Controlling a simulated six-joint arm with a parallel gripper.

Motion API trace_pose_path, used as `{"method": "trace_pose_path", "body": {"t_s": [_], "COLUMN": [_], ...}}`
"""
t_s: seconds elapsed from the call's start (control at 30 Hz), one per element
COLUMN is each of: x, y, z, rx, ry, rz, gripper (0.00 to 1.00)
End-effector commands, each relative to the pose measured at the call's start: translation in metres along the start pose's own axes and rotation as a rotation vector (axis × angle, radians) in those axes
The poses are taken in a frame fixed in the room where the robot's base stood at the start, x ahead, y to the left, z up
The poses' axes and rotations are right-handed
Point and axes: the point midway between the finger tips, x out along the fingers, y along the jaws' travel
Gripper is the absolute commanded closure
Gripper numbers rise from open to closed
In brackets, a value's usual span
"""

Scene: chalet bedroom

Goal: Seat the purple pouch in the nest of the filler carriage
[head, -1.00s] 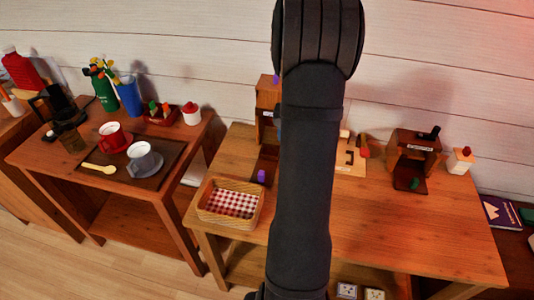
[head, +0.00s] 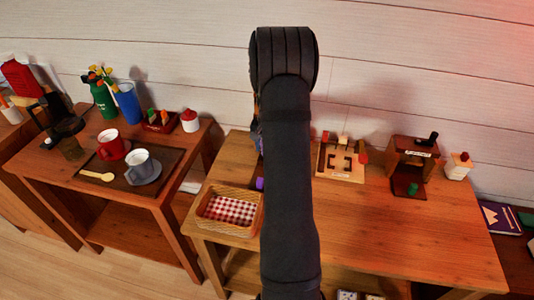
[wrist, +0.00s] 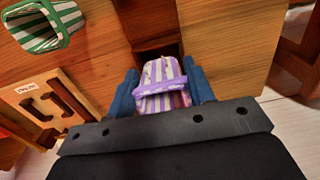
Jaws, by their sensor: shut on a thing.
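The purple pouch (wrist: 163,84), with purple and white stripes, is between the two blue fingers of my gripper (wrist: 162,68) in the wrist view. The gripper is shut on it. Just beyond the pouch is a dark wooden recess (wrist: 156,47), which looks like part of the filler; the pouch hides some of it, and I cannot tell whether they touch. In the head view my arm covers the gripper, the pouch and nearly all of the filler. A small purple knob (head: 260,183) shows beside the arm, behind the basket.
A wicker basket (head: 228,232) with checked cloth stands at the table's left front. A light slotted board (head: 341,165) and a dark wooden machine (head: 411,165) stand right of my arm. A green-striped thing (wrist: 45,25) is at the wrist view's upper left. The table's right front is clear.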

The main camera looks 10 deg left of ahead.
Motion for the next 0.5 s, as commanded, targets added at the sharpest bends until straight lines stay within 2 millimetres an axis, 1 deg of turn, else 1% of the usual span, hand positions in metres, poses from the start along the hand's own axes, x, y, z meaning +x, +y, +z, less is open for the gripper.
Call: {"method": "trace_pose_path", "body": {"t_s": [0.1, 0.2, 0.27, 0.5], "x": [0.019, 0.031, 0.034, 0.034], "y": [0.001, 0.002, 0.002, 0.002], "z": [0.001, 0.001, 0.001, 0.001], "rx": [0.0, 0.0, -0.001, -0.001], "ry": [-0.004, -0.003, -0.001, -0.001], "rz": [0.001, 0.001, 0.0, 0.0], "gripper": [0.73, 0.73, 0.73, 0.73]}}
